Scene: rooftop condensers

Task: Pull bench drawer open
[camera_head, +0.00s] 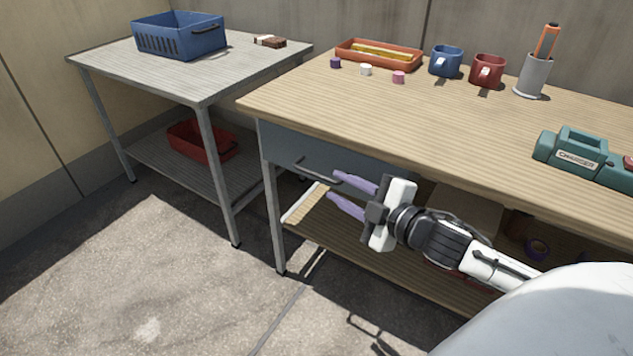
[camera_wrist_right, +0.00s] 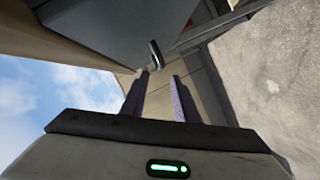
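The bench drawer (camera_head: 330,153) is a grey-blue front under the left part of the wooden bench top (camera_head: 400,115). It looks shut, and a dark bar handle (camera_head: 316,170) runs along its face. My right gripper (camera_head: 341,188) is open, its two purple fingers pointing left toward the handle, just right of it. In the right wrist view the fingers (camera_wrist_right: 159,97) stand apart with nothing between them. The handle (camera_wrist_right: 155,53) shows just beyond the fingertips there, against the drawer face (camera_wrist_right: 105,30). The gripper looks apart from the handle. My left gripper is not in view.
On the bench stand an orange tray (camera_head: 379,55), a blue mug (camera_head: 446,61), a red mug (camera_head: 487,70), a grey holder (camera_head: 533,76) and a green charger (camera_head: 572,151). A side table (camera_head: 190,75) with a blue basket (camera_head: 179,36) stands left. The floor in front is clear.

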